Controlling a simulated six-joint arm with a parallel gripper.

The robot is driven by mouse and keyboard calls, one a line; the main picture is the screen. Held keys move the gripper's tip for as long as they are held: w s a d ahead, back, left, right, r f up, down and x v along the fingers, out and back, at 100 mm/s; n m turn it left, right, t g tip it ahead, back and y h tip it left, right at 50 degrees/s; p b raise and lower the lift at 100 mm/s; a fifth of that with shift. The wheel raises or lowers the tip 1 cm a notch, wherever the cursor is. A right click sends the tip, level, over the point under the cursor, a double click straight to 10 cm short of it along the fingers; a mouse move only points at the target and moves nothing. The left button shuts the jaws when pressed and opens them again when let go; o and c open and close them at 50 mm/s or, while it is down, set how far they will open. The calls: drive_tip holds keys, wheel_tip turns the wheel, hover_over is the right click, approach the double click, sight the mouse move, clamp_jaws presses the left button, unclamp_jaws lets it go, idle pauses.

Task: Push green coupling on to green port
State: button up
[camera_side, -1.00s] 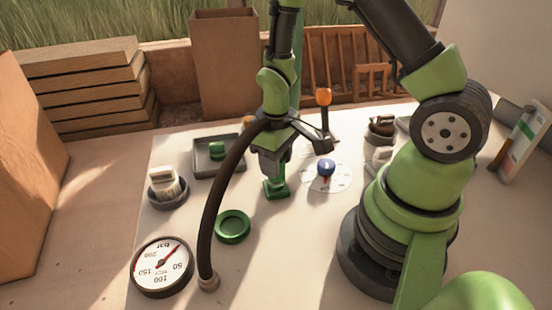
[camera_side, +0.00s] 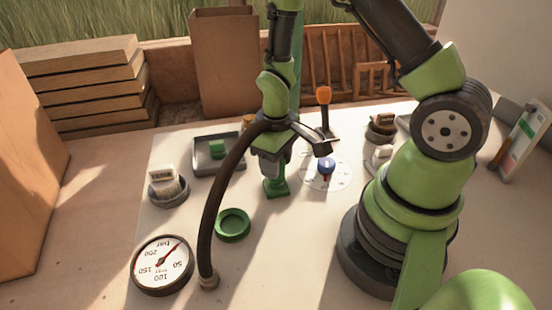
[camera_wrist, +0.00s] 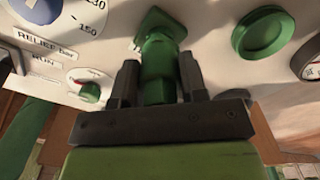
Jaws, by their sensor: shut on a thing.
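My gripper (camera_side: 271,170) points down over the middle of the table in the side view. In the wrist view its two dark fingers are shut on the green coupling (camera_wrist: 157,82), a short cylinder. The green port (camera_side: 276,188) has a square foot and stands on the table right below the gripper. It also shows in the wrist view (camera_wrist: 160,27), in line with the coupling. The two greens run together, so I cannot tell whether a gap is left or how far the coupling is on. Fingers and gripper body hide part of the coupling in the side view.
A black hose (camera_side: 216,200) arches from the table to my gripper. A green ring dish (camera_side: 232,226) and a pressure gauge (camera_side: 162,265) lie at front left. A tray (camera_side: 203,169) with a green block is behind. A blue knob (camera_side: 326,166) and orange-topped lever (camera_side: 323,97) stand right.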

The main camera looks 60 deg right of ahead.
drive_tip(key=shift+f, duration=0.3)
drive_tip(key=o, duration=1)
wheel_tip(320, 180, up, 10)
drive_tip(key=shift+r, duration=0.1)
drive_tip(key=s+a+r+m+t, duration=0.1)
drive_tip(key=s+a+r+t, duration=0.1)
drive_tip(key=r, duration=0.3)
drive_tip(key=s+a+r+m+t+y, duration=0.1)
drive_tip(key=s+a+r+t, duration=0.1)
drive_tip(key=s+r, duration=0.3)
drive_tip(key=s+a+r+m+t+y, duration=0.1)
drive_tip(key=s+a+r+m+t, duration=0.1)
drive_tip(key=r, duration=0.4)
drive_tip(key=shift+s+t, duration=0.6)
drive_tip(key=shift+s, duration=0.1)
